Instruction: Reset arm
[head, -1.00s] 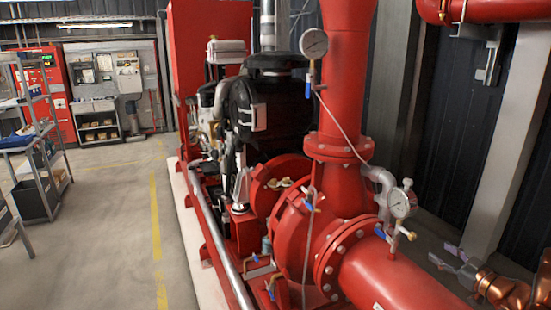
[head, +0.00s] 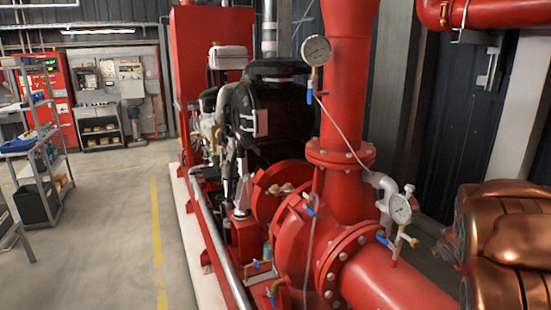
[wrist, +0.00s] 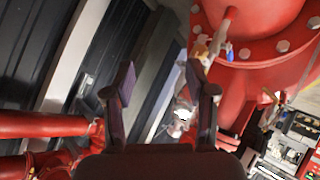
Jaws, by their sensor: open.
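My gripper (wrist: 162,78) shows in the wrist view with its two dark fingers spread apart and nothing between them. It is open and empty. Beyond the fingers are the wall and the red pump pipework. In the head view my copper-coloured arm fills the lower right corner; I cannot make out the fingers there.
A red pipe (head: 505,15) runs overhead at right. A shelf rack (head: 40,150) stands at far left; the floor (head: 110,220) between is clear.

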